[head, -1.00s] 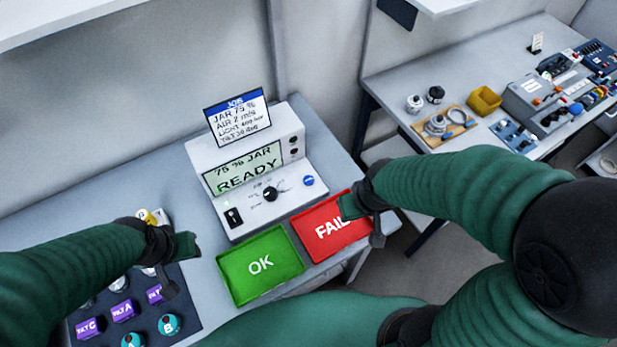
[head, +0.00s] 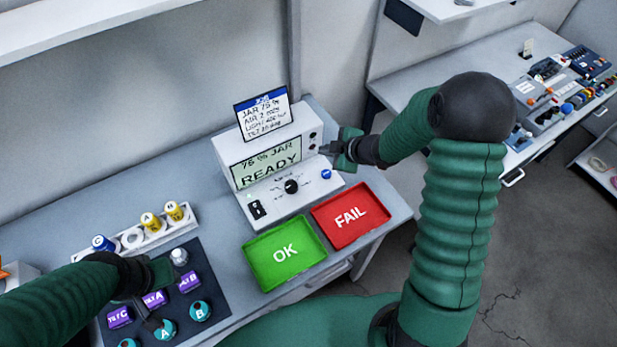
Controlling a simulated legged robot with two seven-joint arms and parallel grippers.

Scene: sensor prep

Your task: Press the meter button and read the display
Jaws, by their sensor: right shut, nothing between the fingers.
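The meter (head: 228,152) is a white box on the grey bench, and its green display (head: 266,163) reads "75 % JAR READY". Its sloped front has a black knob (head: 291,186), a black switch (head: 257,208) and a round blue button (head: 326,174). My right gripper (head: 326,149) is shut and empty at the meter's right side, just above the blue button; I cannot tell whether it touches the housing. My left gripper (head: 160,294) is over the dark mat at lower left, and its jaw state is unclear.
A job card (head: 264,117) stands on the meter. A green OK tray (head: 258,272) and a red FAIL tray (head: 336,236) lie in front. A dark mat (head: 210,258) holds purple and teal pieces. A white rack (head: 160,237) holds yellow and blue-topped pieces.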

